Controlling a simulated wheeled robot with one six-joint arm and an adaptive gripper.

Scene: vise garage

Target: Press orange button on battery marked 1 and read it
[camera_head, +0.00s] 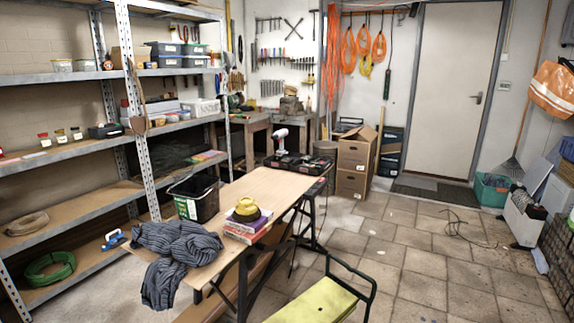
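I cannot make out a battery marked 1 or an orange button at this size. A red and white cordless drill (280,138) stands upright beyond the far end of the wooden table. Dark cases or trays (296,163) lie around its foot, with small items too small to tell. On the left shelf, several small jars with pale labels (60,135) stand beside a dark box (105,131). My gripper is not in view.
The wooden table (262,185) carries books (248,228), a yellow object (247,210) and striped cloth (180,245). A yellow-green padded bench (312,302) stands in front. Metal shelves (70,190) line the left. Cardboard boxes (354,165) stand behind. The tiled floor (420,255) at right is mostly free.

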